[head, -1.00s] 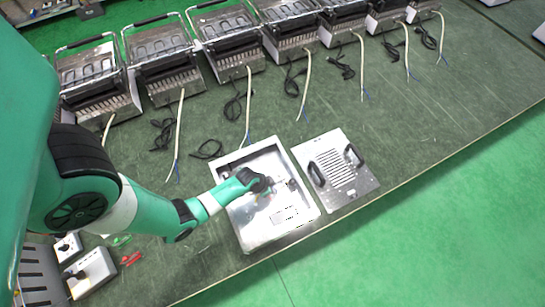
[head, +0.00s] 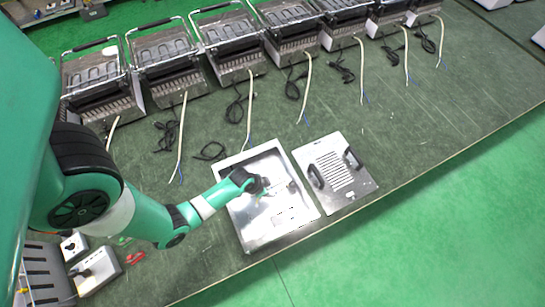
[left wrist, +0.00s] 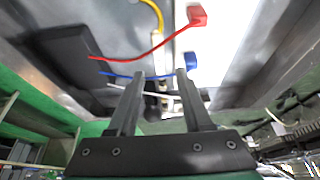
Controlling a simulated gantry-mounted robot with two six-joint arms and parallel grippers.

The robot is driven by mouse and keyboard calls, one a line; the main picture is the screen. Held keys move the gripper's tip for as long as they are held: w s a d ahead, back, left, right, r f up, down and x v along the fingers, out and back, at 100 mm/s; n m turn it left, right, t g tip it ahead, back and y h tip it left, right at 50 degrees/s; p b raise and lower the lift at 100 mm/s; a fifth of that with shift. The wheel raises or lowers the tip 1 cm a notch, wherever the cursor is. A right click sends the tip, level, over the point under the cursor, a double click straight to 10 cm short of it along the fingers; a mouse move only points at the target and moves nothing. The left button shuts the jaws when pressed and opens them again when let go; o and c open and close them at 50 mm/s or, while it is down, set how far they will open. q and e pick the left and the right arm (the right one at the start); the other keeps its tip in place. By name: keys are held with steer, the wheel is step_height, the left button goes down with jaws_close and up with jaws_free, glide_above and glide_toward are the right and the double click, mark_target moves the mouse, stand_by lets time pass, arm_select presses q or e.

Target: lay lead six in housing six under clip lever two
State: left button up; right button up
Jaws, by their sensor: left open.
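My left gripper (head: 257,186) is over the open metal box (head: 287,227). In the left wrist view its two fingers (left wrist: 158,82) stand apart, with no lead clearly gripped. A blue lead (left wrist: 130,75) with a blue housing (left wrist: 191,62) crosses by the fingertips; I cannot tell whether it touches them. A red lead (left wrist: 150,50) ends in a red housing (left wrist: 197,15) farther off. A yellow lead (left wrist: 155,12) runs into a pale sleeve (left wrist: 158,45). I cannot tell which is lead six or housing six, nor make out clip lever two. My right gripper is not in view.
A cover plate (head: 337,181) with two black handles lies right of the box. Several grill units (head: 228,55) with loose cords line the back. Small white boxes (head: 95,270) and red-handled tools (head: 136,258) lie at the lower left. The table's front edge is close.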

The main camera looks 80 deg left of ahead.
arm_select(q)
steer(key=p+v, duration=0.4)
steer(key=v, duration=0.3)
steer(key=shift+r+p, duration=0.15)
steer(key=shift+p, duration=0.25)
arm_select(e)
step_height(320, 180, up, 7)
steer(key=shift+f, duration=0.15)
